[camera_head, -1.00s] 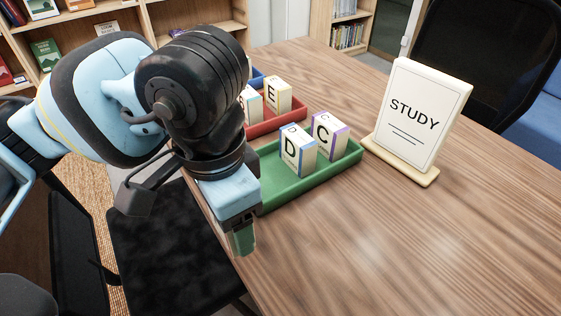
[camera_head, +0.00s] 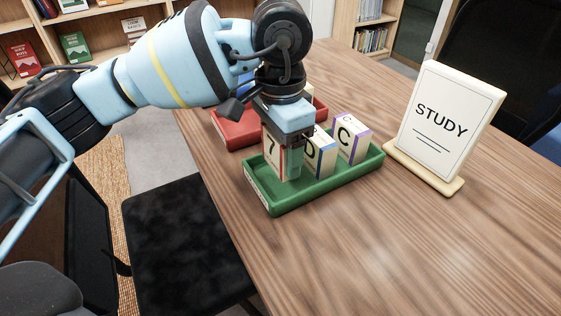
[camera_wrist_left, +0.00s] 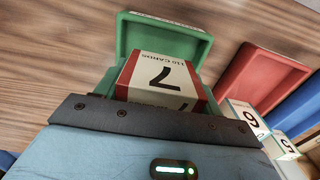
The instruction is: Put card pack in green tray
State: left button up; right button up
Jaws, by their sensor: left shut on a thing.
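The card pack marked 7 (camera_head: 271,152), white with a red edge, is upright at the left end of the green tray (camera_head: 330,187). My left gripper (camera_head: 290,160) is shut on it from above. I cannot tell whether its base touches the tray floor. The wrist view shows the pack (camera_wrist_left: 160,78) in front of the jaws, with the tray (camera_wrist_left: 165,37) beyond it. Pack D (camera_head: 321,155) and pack C (camera_head: 352,138) stand in the same tray, right of the held pack. My right gripper is not in view.
A red tray (camera_head: 238,132) lies behind the green one, partly hidden by my arm. A STUDY sign (camera_head: 440,125) stands right of the green tray. The table front is clear. A black chair seat (camera_head: 185,240) is at the left.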

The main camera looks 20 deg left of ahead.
aim_at(280, 163)
pick_arm(q)
notch_tip(280, 163, down, 4)
jog(key=shift+r+b, duration=0.2)
jog(key=shift+b, duration=0.1)
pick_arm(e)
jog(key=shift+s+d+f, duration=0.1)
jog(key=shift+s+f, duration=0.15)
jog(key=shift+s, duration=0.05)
pick_arm(q)
jog(key=shift+f, duration=0.1)
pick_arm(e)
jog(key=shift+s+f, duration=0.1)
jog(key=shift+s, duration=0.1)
pick_arm(q)
jog(key=o, duration=0.7)
jog(key=shift+o, duration=0.2)
jog(key=shift+r, duration=0.2)
notch_tip(280, 163, up, 11)
jog(key=shift+f+p, duration=0.1)
jog(key=shift+p, duration=0.8)
jog(key=shift+r, duration=0.55)
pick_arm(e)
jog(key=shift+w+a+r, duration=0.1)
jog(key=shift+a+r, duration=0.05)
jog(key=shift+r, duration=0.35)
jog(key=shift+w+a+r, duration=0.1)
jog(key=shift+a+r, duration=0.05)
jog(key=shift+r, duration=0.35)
